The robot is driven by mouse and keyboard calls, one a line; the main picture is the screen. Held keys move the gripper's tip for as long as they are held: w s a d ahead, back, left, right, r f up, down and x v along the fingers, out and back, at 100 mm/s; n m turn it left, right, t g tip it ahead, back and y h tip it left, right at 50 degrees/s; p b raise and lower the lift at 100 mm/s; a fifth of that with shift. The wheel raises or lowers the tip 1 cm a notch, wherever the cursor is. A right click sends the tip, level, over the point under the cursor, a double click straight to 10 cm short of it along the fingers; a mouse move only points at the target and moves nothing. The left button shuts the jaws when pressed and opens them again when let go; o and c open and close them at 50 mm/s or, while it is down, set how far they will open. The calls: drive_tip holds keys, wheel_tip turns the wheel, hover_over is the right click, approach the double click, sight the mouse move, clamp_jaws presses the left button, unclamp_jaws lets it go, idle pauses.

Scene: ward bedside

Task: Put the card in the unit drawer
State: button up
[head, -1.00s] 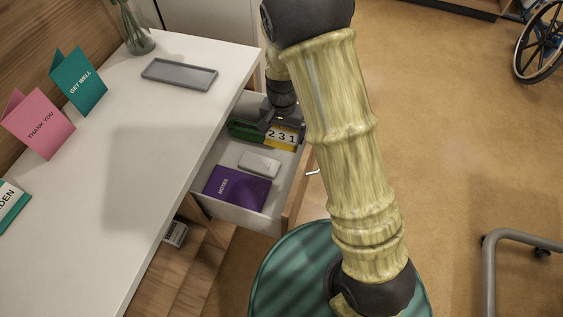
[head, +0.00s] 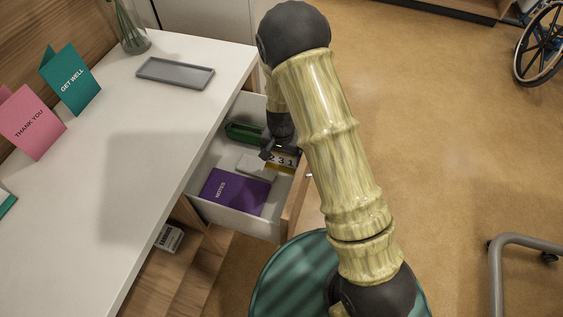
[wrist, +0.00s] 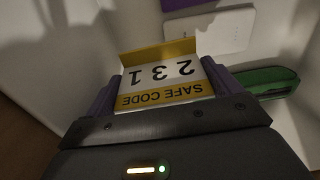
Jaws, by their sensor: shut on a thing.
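The yellow and white SAFE CODE card (head: 284,163), marked 231, is in my gripper (head: 268,152), inside the outline of the open unit drawer (head: 294,197). In the wrist view the card (wrist: 160,75) stands between the two purple fingers of my gripper (wrist: 160,95), which are shut on it. It appears upside down there, with a folded yellow edge at its far side. The drawer's pale inside (wrist: 95,45) lies around it. I cannot tell whether the card touches the drawer floor. My arm covers part of the head view near the drawer's right side.
The drawer also holds a green case (head: 243,132), a white box-like device (head: 254,165) close by the card, and a purple notebook (head: 235,190). On the white top (head: 140,160) stand a pink card (head: 32,125), a teal card (head: 72,82) and a grey tray (head: 175,72).

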sight(282, 161)
drive_tip(key=shift+f+b, duration=0.4)
drive_tip(key=shift+f, duration=1.4)
drive_tip(key=shift+f, duration=0.2)
drive_tip(key=o, duration=0.8)
drive_tip(key=shift+c, duration=0.2)
wheel_tip(282, 161, up, 12)
drive_tip(key=p, duration=0.4)
drive_tip(key=shift+r, duration=0.25)
